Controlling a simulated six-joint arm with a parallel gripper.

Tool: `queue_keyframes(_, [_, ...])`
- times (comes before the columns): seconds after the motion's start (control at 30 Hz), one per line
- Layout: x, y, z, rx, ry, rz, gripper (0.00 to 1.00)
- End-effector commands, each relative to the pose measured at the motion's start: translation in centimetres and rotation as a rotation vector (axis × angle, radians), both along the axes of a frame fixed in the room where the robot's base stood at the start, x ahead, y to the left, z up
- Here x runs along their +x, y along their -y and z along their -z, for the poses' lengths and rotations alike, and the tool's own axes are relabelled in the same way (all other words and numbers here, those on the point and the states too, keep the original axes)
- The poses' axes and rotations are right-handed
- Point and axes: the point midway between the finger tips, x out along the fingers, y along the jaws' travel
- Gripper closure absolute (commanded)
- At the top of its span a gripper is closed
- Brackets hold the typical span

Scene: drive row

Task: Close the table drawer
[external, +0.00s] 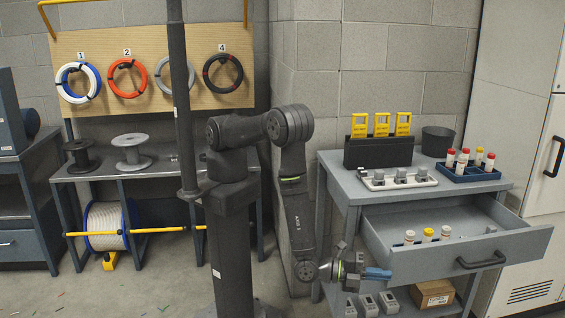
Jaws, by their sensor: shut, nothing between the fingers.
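The table drawer (518,247) is the grey drawer under the top of the grey table (332,172) at right. It is pulled well out toward the camera, with a dark bar handle (482,260) on its front panel. My gripper (386,274) is low, at the left end of the drawer front, left of the handle. Its fingers are shut with nothing between them. Whether it touches the drawer cannot be told.
On the table top stand a black holder with yellow tags (378,150), a dark cup (437,141), a blue rack of capped tubes (468,172) and a white switch strip (397,180). A cardboard box (432,294) sits on the lower shelf. Open floor lies in front of the left bench.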

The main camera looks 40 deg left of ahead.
Motion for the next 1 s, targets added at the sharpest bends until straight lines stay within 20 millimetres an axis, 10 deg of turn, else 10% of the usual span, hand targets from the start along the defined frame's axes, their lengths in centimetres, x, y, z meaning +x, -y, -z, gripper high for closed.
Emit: queue_keyframes(1.0, [14.5,-14.4,0.0,0.000,0.000,-0.003,1.00])
